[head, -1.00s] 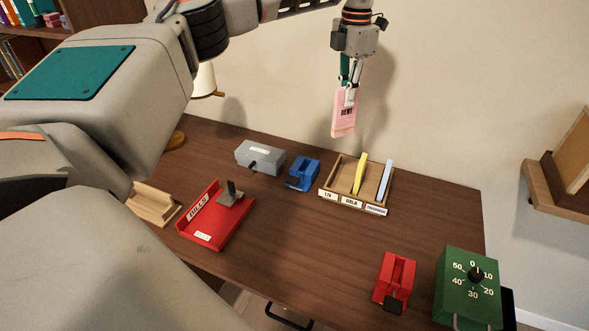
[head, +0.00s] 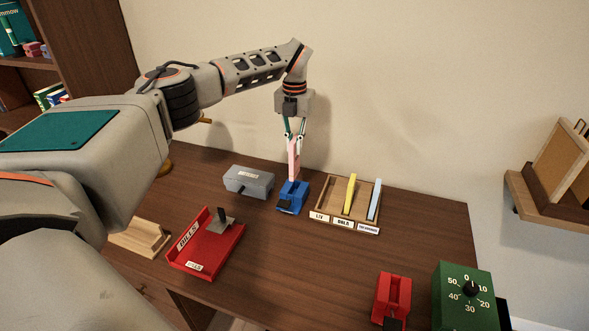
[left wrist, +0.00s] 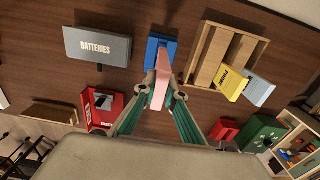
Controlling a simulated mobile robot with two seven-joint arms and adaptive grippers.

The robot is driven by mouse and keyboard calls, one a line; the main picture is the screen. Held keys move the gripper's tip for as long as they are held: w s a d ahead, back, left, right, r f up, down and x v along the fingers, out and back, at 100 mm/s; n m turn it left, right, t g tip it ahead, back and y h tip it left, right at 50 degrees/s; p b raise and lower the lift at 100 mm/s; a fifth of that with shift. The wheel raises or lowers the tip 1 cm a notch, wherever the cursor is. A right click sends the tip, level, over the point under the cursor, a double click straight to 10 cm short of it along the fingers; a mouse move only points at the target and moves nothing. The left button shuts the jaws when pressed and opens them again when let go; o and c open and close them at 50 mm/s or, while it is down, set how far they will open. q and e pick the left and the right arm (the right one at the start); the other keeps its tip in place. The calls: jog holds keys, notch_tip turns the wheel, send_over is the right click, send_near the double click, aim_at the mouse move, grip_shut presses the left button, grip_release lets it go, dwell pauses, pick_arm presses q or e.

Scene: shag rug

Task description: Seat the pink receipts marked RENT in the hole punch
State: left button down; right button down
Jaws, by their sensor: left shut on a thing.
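My left gripper (head: 294,136) is shut on the pink receipts (head: 293,160), gripping them by the top edge. The receipts hang upright and show nearly edge-on, so their RENT mark is turned from view. Their lower end is right over or at the back of a blue punch-like device (head: 291,195) with a black lever; I cannot tell whether they are in its slot. In the left wrist view the receipts (left wrist: 160,92) lie between the fingertips, close to the blue device (left wrist: 155,50). A similar red device (head: 392,296) stands at the front right. My right gripper is out of view.
A grey BATTERIES box (head: 249,182) stands just left of the blue device. A wooden sorter (head: 333,190) with yellow and light blue cards is close on its right. A red BILLS tray (head: 190,263) and green dial box (head: 463,300) are nearer. The desk's middle is clear.

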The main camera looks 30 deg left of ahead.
aim_at(295, 167)
pick_arm(q)
notch_tip(295, 167, down, 4)
jog(key=shift+f, duration=0.15)
notch_tip(295, 167, down, 4)
jog(key=shift+r, duration=0.1)
jog(key=shift+f, duration=0.2)
jog(key=shift+f, duration=0.15)
jog(key=c, duration=2.1)
grip_release()
